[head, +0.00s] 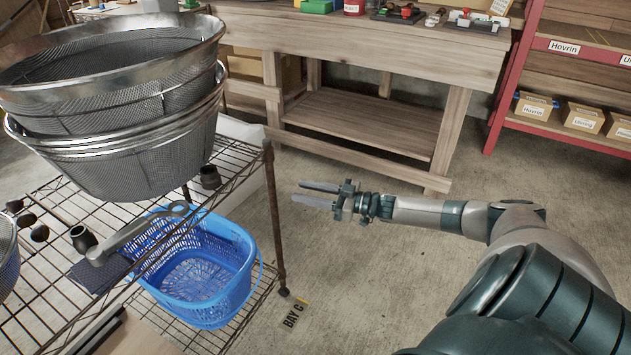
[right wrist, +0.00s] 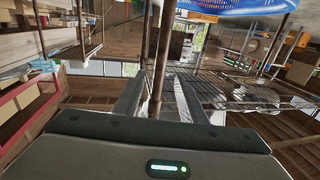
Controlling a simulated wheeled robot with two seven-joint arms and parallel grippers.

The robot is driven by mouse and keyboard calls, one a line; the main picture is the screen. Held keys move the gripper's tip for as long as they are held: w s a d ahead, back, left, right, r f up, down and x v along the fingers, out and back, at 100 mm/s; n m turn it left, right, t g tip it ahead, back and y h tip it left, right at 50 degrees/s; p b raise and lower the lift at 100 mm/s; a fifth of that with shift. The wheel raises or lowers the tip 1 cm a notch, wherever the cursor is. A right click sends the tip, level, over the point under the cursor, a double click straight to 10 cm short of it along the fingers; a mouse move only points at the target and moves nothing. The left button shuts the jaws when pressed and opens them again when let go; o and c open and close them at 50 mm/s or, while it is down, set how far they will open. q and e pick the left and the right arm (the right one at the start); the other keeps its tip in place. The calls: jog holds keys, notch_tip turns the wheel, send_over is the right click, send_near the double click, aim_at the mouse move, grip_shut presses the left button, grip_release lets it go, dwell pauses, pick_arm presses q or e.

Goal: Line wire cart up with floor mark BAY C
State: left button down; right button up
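The wire cart (head: 271,175) stands at the left in the head view, with a rusty brown corner post and wire shelves. The floor mark BAY C (head: 293,314) is a dark label on the concrete, close to the caster (head: 284,292) at the foot of that post. My right gripper (head: 297,193) is open and empty, its fingers pointing left just right of the post. In the right wrist view a brown post (right wrist: 161,70) shows in line with the gap between the fingers; I cannot tell whether they touch it. My left gripper is not in view.
Metal mesh baskets (head: 140,165) are stacked on the cart's upper shelf. A blue plastic basket (head: 225,290) sits lower down. A wooden workbench (head: 440,60) stands behind, with a red-framed shelf (head: 505,85) at the right. Concrete floor (head: 350,290) is clear right of the cart.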

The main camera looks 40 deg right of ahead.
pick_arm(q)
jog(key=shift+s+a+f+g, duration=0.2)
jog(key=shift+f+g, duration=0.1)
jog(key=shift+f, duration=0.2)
pick_arm(e)
jog(key=shift+v, duration=1.3)
jog(key=shift+a, duration=0.1)
